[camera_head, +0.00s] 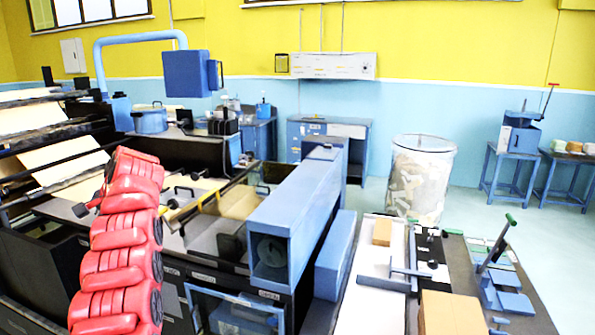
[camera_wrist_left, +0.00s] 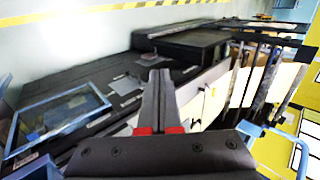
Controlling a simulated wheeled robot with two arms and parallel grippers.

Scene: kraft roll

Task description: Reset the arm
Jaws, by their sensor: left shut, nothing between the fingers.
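My left arm (camera_head: 122,235), red and segmented, rises from the bottom left of the head view in front of the large black machine. In the left wrist view, my left gripper (camera_wrist_left: 158,78) has its dark fingers pressed together, with red patches at their base. Nothing shows between the fingers. The machine's dark top lies behind the fingertips; I cannot tell the exact distance to it. In the head view I cannot make out the left gripper clearly. My right arm and gripper are not in view.
A blue-framed window (camera_wrist_left: 62,118) and slanted paper racks (camera_wrist_left: 262,85) flank the fingers. In the head view, a long blue housing (camera_head: 297,215) stands at centre, a clear bin (camera_head: 420,180) behind, and a workbench with a cardboard block (camera_head: 450,313) at right.

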